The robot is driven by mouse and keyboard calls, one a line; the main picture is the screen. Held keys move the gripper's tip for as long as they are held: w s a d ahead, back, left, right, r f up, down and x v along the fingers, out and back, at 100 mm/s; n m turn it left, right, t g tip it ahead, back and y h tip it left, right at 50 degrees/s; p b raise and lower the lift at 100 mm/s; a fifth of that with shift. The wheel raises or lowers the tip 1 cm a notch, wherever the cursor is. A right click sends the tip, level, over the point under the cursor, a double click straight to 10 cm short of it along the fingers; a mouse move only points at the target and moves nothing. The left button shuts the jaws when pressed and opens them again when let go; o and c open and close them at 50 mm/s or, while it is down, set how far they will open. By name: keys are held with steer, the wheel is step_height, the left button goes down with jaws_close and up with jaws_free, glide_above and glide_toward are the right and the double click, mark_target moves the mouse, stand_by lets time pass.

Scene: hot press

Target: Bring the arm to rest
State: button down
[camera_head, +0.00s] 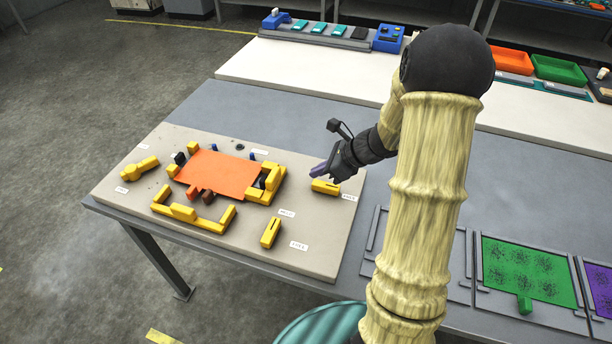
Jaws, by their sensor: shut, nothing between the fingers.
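My arm (425,190) rises from the bottom of the view and bends back down and to the left at a dark joint (447,62). My gripper (318,174) is shut and empty, with purplish fingertips. It appears just above or beside a small yellow block (325,187) at the right side of a pale board (150,205); I cannot tell whether it touches. An orange plate (222,174) lies on the board among yellow fixture pieces (183,212), left of my gripper.
The grey table (300,115) is clear behind the board. A green tray with dark dots (520,270) and a purple tray (600,288) lie at right. Another yellow block (270,233) stands near the board's front. A white bench (290,68) holds blue devices and bins behind.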

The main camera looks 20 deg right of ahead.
steer(key=shift+v, duration=1)
steer(key=shift+w, duration=0.2)
steer(key=s+a+r+n+g+h, duration=0.1)
steer(key=s+a+n+h, duration=0.2)
steer(key=s+n, duration=0.5)
steer(key=s+a+r+n+g+h, duration=0.1)
steer(key=s+n, duration=0.7)
steer(key=n, duration=0.9)
steer(key=a+r+h, duration=0.1)
steer(key=a+h, duration=0.1)
steer(key=h, duration=0.1)
steer(key=shift+s+a+g+p, duration=0.25)
steer(key=shift+s+g+p, duration=0.05)
steer(key=shift+s+p, duration=0.1)
steer(key=shift+r, duration=0.15)
